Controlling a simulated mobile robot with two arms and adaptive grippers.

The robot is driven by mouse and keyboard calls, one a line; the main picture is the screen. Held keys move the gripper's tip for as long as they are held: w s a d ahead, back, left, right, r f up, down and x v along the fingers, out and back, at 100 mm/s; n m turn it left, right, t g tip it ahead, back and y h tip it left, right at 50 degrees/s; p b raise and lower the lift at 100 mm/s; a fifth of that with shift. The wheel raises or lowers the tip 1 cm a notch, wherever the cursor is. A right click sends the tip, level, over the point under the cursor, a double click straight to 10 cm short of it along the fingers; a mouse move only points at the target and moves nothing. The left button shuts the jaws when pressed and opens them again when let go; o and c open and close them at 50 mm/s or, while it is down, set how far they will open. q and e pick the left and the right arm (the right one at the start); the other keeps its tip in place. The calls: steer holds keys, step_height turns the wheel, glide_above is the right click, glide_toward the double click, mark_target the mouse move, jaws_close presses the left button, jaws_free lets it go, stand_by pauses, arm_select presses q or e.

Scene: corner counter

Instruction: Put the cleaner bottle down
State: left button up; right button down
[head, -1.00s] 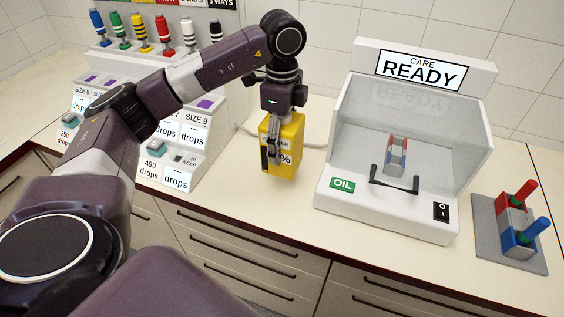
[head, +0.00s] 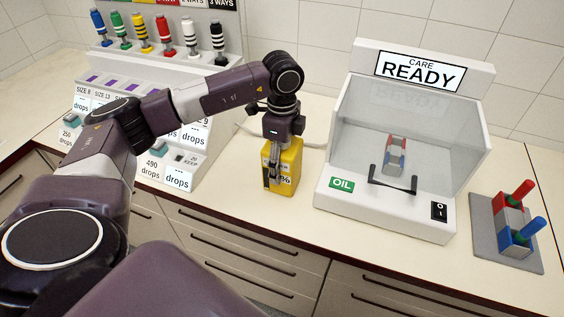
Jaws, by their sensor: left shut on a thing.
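The cleaner bottle (head: 289,170) is yellow with a white and black label and stands upright at the counter (head: 242,205), between the drops rack and the white care machine. Its base looks at or very near the counter top; I cannot tell whether it touches. My left gripper (head: 274,178) comes down from above and is shut on the bottle, with its fingers covering part of the label. My right gripper does not show.
The white care machine (head: 340,208) with a READY sign stands close to the right of the bottle. The drops rack (head: 170,172) is to the left. A grey stand (head: 484,217) with red and blue handles is at far right. Drawers lie below the front edge.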

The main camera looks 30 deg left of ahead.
arm_select(q)
steer(key=o, duration=2)
steer(key=shift+r, duration=0.2)
steer(key=shift+r+b, duration=1.1)
steer(key=shift+r, duration=4.75)
steer(key=shift+s+f, duration=0.1)
steer(key=shift+s, duration=0.05)
